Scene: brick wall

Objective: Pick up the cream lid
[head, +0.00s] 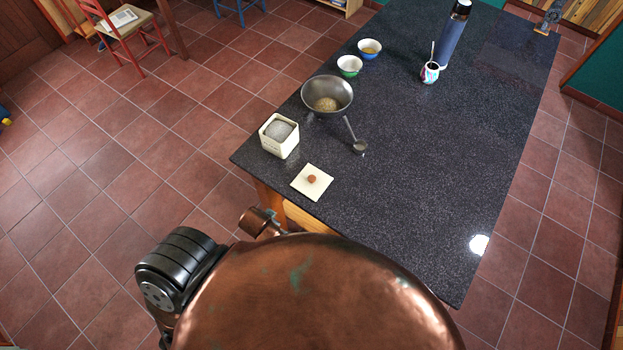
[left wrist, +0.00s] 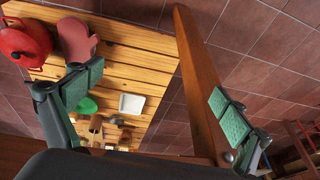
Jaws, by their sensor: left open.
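The cream lid (head: 302,183) is a flat square with a round brown knob, lying on the near left part of the dark speckled table (head: 420,190). A wooden table leg and a slatted shelf show beyond the fingers. The lid is not seen in that view. My right gripper is in neither view.
A metal bowl (head: 316,90) and a spoon (head: 360,147) are behind the lid. Small bowls, a patterned cup (head: 429,75) and a tall blue bottle (head: 452,38) stand farther back. The table right of the lid is clear.

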